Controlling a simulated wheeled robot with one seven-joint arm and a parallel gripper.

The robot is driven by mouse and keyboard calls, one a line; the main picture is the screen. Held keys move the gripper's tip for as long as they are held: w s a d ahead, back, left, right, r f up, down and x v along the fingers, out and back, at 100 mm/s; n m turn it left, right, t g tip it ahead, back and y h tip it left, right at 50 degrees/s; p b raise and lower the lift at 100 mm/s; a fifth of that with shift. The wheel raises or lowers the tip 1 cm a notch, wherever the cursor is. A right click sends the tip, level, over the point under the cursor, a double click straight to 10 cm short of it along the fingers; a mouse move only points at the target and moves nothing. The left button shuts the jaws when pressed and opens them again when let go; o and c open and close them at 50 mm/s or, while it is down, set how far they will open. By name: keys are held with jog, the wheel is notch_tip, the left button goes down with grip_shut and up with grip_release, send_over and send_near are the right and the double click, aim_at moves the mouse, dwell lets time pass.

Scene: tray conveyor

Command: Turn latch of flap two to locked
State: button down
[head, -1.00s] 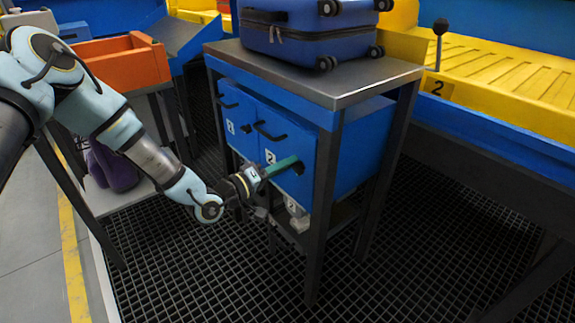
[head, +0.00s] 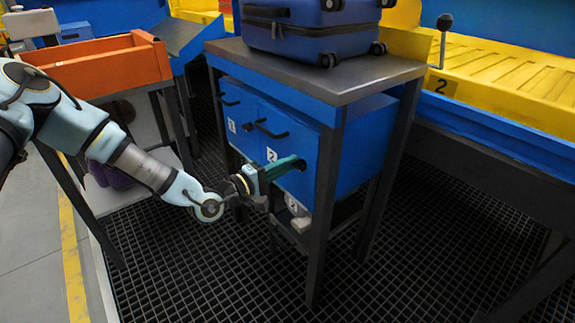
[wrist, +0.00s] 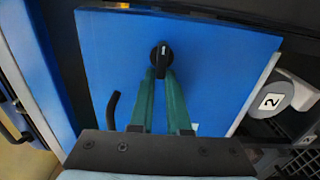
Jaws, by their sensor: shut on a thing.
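Flap two is a blue panel (head: 283,177) with a white "2" label and a black bar handle (head: 271,129) on the cabinet under the metal-topped table. In the wrist view it fills the middle as a blue face (wrist: 215,75). Its latch is a small black knob (wrist: 161,54) with a light mark. My gripper (wrist: 162,80), with long green fingers, is shut on the knob from the front; in the head view my gripper (head: 297,165) reaches the flap's right side. The fingers hide the latch in the head view.
Flap one (head: 232,126) is to the left. A grey piece with a "2" label (head: 294,204) sits below flap two. A dark table leg (head: 324,190) stands close right of my gripper. A blue suitcase (head: 310,30) is on top; an orange bin (head: 100,68) is left.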

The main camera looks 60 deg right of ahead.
jog(key=shift+s+a+f+g, duration=0.15)
jog(key=shift+s+g, duration=0.15)
jog(key=shift+s, duration=0.25)
jog(key=c, duration=1)
grip_release()
jog(key=shift+c, duration=0.2)
jog(key=shift+o, duration=0.7)
jog(key=shift+w, duration=0.2)
jog(key=v, duration=1)
jog(key=shift+a, duration=0.3)
jog(key=shift+o, duration=0.2)
